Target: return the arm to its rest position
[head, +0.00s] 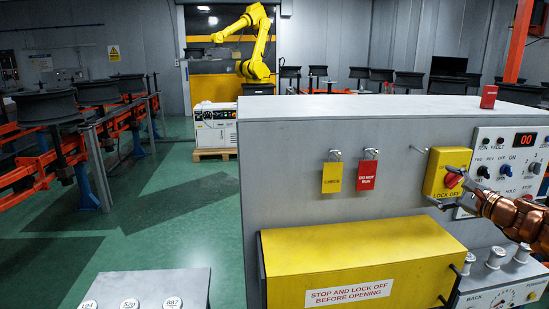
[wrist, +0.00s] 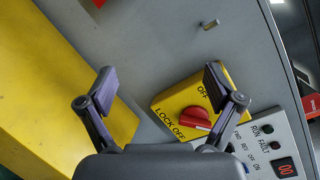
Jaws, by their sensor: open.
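My gripper (head: 447,188) is at the right of the head view, with my copper-coloured arm coming in from the right edge. Its two dark fingers are spread apart with nothing between them, as the wrist view also shows (wrist: 160,80). It is in front of the yellow lock-off switch box (head: 436,168), which also shows in the wrist view (wrist: 165,103). The red switch knob (wrist: 195,122) lies near the right finger in the wrist view. Whether that finger touches the box, I cannot tell. The fingers partly cover the box and knob.
A grey cabinet carries a yellow tag (head: 332,178) and red tag (head: 367,175) on hooks, plus an empty peg (wrist: 209,25). A control panel (head: 507,160) is close to my gripper. A yellow cover (head: 350,250) juts out below. Green floor lies open at left.

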